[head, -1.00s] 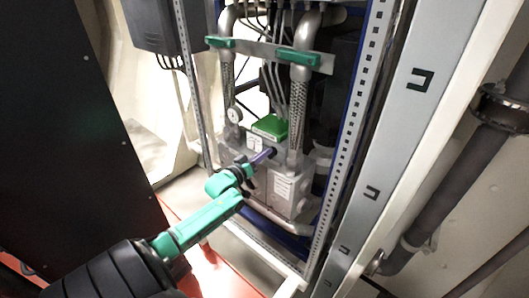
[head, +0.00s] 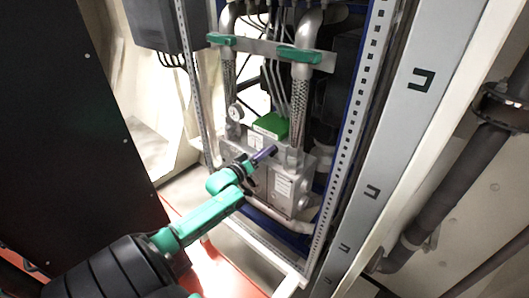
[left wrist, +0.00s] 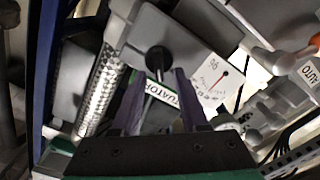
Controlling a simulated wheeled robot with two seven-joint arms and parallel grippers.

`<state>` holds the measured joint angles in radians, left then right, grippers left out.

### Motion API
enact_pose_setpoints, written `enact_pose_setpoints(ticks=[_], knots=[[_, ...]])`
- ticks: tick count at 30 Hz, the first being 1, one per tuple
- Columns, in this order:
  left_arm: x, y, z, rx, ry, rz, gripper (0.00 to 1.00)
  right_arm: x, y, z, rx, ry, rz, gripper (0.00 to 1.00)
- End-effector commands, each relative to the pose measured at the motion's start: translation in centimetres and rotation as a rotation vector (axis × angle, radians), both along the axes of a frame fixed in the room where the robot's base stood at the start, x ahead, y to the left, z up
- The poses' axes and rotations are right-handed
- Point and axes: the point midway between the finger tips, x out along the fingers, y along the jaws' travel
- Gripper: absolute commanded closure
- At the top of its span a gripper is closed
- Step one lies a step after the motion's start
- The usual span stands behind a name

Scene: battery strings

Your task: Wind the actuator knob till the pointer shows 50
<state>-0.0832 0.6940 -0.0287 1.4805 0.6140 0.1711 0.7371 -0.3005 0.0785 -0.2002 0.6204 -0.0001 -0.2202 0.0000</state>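The actuator knob (left wrist: 158,60) is a round black knob on a grey block, seen in the left wrist view. A white label reading partly "TUATOR" (left wrist: 165,95) lies below it. Right of it is a white dial (left wrist: 215,80) with a red pointer and an upside-down number like 90; the exact reading is too small to tell. My left gripper (left wrist: 159,78) is open, its two purple fingers apart, with the knob just beyond and between their tips. In the head view my left gripper (head: 270,152) reaches the front of the grey block (head: 238,150); the knob is hidden there.
A green box (head: 271,125) sits on top of the block, beside a round gauge (head: 236,113). Braided hoses with green handles (head: 300,55) rise above. The rack's perforated post (head: 345,150) stands at the right, a black panel (head: 70,120) at the left.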

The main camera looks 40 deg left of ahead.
Motion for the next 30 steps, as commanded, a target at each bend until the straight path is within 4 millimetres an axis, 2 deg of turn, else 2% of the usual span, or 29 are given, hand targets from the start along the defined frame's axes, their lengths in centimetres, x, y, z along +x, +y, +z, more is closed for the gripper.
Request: enact_pose_setpoints(ticks=[7, 11, 14, 24, 27, 30], knots=[[-0.2, 0.0, 0.0, 0.000, 0.001, -0.001, 0.56, 0.0, 0.0, 0.0, 0.000, 0.000, 0.000, 0.51], [-1.5, -0.1, -0.1, -0.001, 0.003, -0.001, 0.56, 0.0, 0.0, 0.2, -0.001, 0.000, 0.000, 0.51], [-3.6, -0.1, -0.2, 0.000, 0.005, 0.000, 0.56, 0.0, 0.0, 0.4, -0.001, 0.000, 0.000, 0.51], [-12.2, -0.3, -0.2, 0.000, 0.004, 0.001, 0.56, 0.0, -0.1, 0.3, -0.001, 0.000, 0.000, 0.51], [-13.8, -0.3, -0.1, 0.000, 0.001, 0.000, 0.56, 0.0, -0.1, 0.2, -0.002, 0.000, 0.000, 0.51], [-14.5, -0.3, 0.0, 0.000, 0.001, 0.000, 0.56, 0.0, -0.1, 0.2, -0.002, 0.000, 0.000, 0.51]])
